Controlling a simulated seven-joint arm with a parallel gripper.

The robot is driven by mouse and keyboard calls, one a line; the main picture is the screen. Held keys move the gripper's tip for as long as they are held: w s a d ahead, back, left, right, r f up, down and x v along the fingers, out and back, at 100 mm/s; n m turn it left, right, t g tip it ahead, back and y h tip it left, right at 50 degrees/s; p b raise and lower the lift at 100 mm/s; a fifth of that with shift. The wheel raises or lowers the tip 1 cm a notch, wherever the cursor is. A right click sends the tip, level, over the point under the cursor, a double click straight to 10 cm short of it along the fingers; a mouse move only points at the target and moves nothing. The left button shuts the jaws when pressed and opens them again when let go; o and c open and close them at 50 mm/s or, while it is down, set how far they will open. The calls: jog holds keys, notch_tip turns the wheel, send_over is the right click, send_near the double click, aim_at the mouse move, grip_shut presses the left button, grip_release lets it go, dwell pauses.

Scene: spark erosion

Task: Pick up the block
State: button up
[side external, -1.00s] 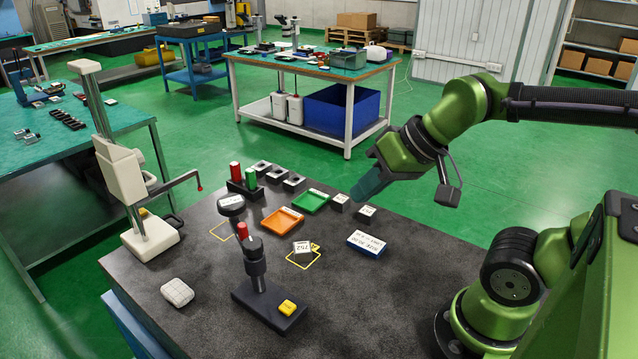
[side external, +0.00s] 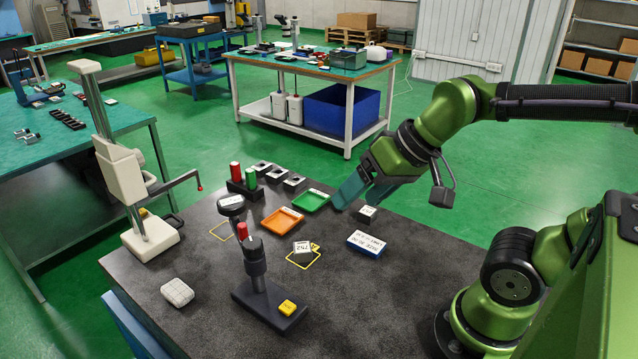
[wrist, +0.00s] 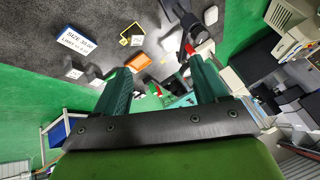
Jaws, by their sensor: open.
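A small grey block (side external: 302,247) with a white top marked 752 sits in a yellow-outlined square on the dark table; it also shows in the wrist view (wrist: 137,40). Another small dark block with a white top (side external: 367,213) stands on the right side of the table, near the far edge. A similar block beside the green tray is hidden behind my fingers in the side view. My gripper (side external: 356,197) is open and empty, above the table's far edge by the green tray. Its two spread fingers (wrist: 160,66) show in the wrist view with nothing between them.
The green tray (side external: 312,201), orange tray (side external: 282,221) and blue-white box (side external: 371,244) lie nearby. A black stand with a red top (side external: 254,258), a red-and-green holder (side external: 243,182) and a tall gauge (side external: 138,190) stand to the left. The front right tabletop is clear.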

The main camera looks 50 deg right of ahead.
jog(key=w+f+m+g, duration=0.1)
jog(key=w+g, duration=0.1)
jog(key=w, duration=0.1)
jog(key=m+g+h, duration=0.2)
jog(key=m+g, duration=0.3)
jog(key=m, duration=1.7)
send_over(302, 247)
notch_tip(302, 247, down, 5)
notch_tip(302, 247, down, 17)
jog(key=shift+r, duration=0.2)
grip_shut()
